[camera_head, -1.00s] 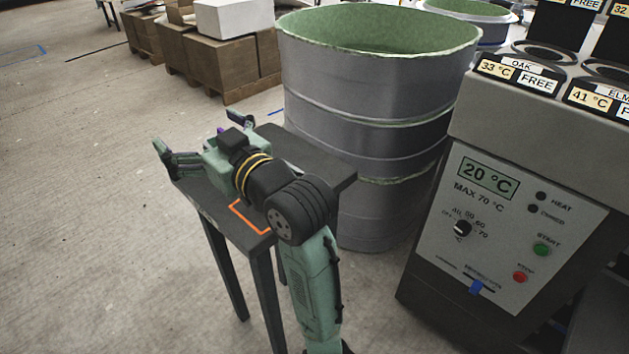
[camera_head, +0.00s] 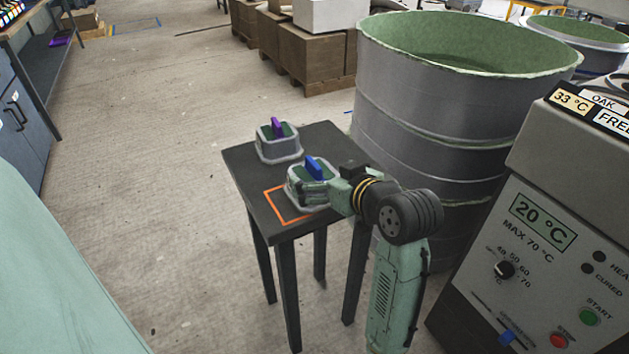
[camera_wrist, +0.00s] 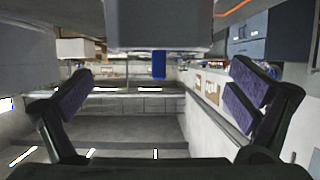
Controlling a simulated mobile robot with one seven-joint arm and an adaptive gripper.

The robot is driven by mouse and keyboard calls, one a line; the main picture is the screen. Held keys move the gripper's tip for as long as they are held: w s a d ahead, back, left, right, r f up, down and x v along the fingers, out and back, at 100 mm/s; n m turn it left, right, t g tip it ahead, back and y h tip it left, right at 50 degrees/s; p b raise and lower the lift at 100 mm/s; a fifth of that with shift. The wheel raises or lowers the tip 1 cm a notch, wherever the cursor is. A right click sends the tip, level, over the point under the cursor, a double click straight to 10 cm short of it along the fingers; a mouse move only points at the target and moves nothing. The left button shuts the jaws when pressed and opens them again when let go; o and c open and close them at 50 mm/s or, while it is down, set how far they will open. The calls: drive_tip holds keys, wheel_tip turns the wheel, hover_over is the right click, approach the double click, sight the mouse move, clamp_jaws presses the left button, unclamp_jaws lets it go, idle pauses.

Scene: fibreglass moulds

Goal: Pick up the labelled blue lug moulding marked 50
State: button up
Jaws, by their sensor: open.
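The blue lug moulding (camera_head: 313,168) is a grey-rimmed block with a green top and an upright blue lug. It stands on a small dark table (camera_head: 245,178); no marking 50 can be read. My gripper (camera_head: 322,186) is beside it, partly overlapping its front and right side in the head view. In the wrist view, which looks upside down, the gripper (camera_wrist: 160,82) is open with purple pads apart. The blue lug (camera_wrist: 159,65) shows between them, under a grey body (camera_wrist: 158,25). Nothing is held.
A similar moulding with a purple lug (camera_head: 278,128) stands behind on the same table. An orange outline (camera_head: 284,205) marks the table top. Floor to the left is clear.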

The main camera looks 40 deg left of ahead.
sight(313, 170)
drive_tip(key=shift+p+x, duration=0.8)
drive_tip(key=shift+x, duration=1.9)
drive_tip(key=shift+c, duration=0.5)
drive_tip(key=c, duration=1.2)
